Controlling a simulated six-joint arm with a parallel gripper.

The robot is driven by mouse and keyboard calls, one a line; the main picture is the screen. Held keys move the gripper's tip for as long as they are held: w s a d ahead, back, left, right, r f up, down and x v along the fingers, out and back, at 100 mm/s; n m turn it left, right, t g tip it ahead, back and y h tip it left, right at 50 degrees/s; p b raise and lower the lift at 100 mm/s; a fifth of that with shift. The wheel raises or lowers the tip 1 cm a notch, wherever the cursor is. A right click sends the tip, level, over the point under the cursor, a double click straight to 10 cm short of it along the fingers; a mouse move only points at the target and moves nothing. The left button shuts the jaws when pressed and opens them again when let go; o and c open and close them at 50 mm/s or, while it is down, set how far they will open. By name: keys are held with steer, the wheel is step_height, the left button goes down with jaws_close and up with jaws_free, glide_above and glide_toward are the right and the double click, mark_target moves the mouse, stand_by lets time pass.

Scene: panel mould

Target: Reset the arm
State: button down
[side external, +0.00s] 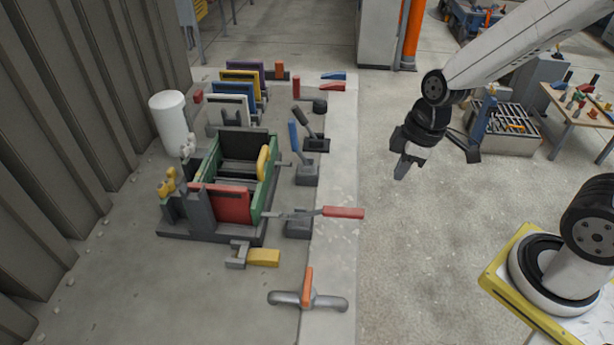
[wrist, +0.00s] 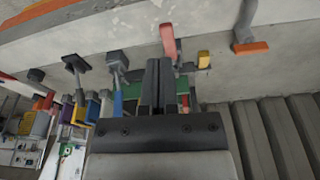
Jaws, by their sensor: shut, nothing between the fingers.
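My gripper (side external: 401,172) hangs in free air in the side external view, to the right of the work surface and above the floor. Its fingers are together and hold nothing. In the wrist view my gripper (wrist: 158,72) shows as two dark fingers side by side, pointing toward the work. The panel mould (side external: 262,195), a green frame with a red front panel (side external: 222,204), stands on the raised slab, well to the left of my gripper. In the wrist view the fingers hide most of the mould; bits of green (wrist: 182,84) show beside them.
On the slab stand several clamps, one with a blue handle (side external: 293,136), one with a red handle (side external: 343,212). Coloured panels (side external: 240,84), a white cylinder (side external: 170,120), a yellow-handled tool (side external: 262,257) and an orange-handled tool (side external: 307,288) are there too. Floor between slab and my base is clear.

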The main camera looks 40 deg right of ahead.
steer(key=m, duration=0.2)
steer(key=d+m+h, duration=0.1)
steer(key=m, duration=0.2)
steer(key=s+d+f+m, duration=0.1)
steer(key=m, duration=0.2)
steer(key=shift+t, duration=0.4)
